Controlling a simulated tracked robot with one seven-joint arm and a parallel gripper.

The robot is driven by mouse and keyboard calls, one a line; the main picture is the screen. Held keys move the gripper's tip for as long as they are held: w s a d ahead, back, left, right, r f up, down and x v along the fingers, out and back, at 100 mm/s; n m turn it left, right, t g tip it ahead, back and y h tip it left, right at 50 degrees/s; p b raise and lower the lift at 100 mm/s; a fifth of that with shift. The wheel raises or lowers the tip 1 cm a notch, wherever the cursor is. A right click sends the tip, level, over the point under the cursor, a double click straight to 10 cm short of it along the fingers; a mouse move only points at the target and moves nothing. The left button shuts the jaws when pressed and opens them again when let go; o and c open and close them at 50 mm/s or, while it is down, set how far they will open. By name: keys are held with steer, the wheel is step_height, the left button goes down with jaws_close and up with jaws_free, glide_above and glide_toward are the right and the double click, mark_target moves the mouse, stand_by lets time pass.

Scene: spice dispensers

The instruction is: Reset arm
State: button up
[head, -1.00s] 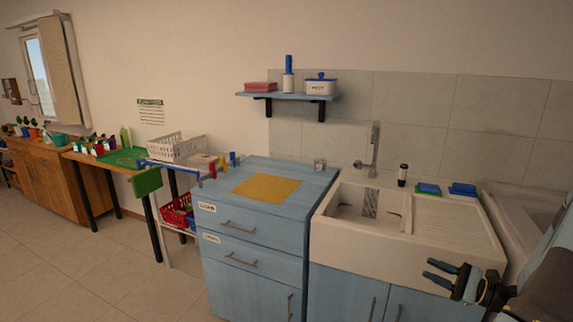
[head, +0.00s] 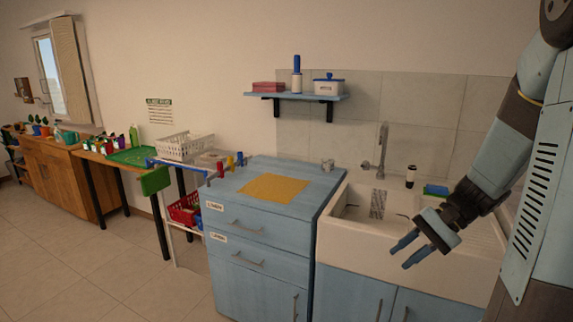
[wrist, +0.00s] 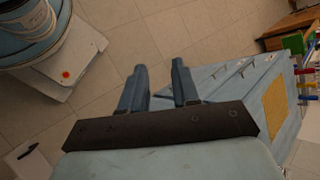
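My gripper (head: 407,256) is at the right in the head view, in front of the sink cabinet. Its two blue fingers are apart with nothing between them. In the wrist view my gripper (wrist: 157,72) also shows both fingers spread and empty, with the floor behind them. My arm rises from the gripper to the upper right of the head view. The gripper touches nothing that I can see.
A blue drawer cabinet (head: 235,258) with a yellow mat (head: 273,188) on top stands left of the white sink (head: 400,240). A wall shelf (head: 292,97) holds several items. Green and blue sponges (head: 436,191) lie by the sink. Tiled floor (head: 120,275) is clear at the left.

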steer(key=s+a+r+n+t+h, duration=0.3)
steer(key=s+r+n+t+h, duration=0.3)
steer(key=r, duration=0.9)
steer(key=shift+s+a+n+h, duration=0.15)
steer(key=shift+s+n+h, duration=0.45)
steer(key=shift+s+h, duration=1.25)
steer(key=shift+s+f+y, duration=0.1)
steer(key=shift+s+y, duration=0.1)
steer(key=shift+y, duration=0.05)
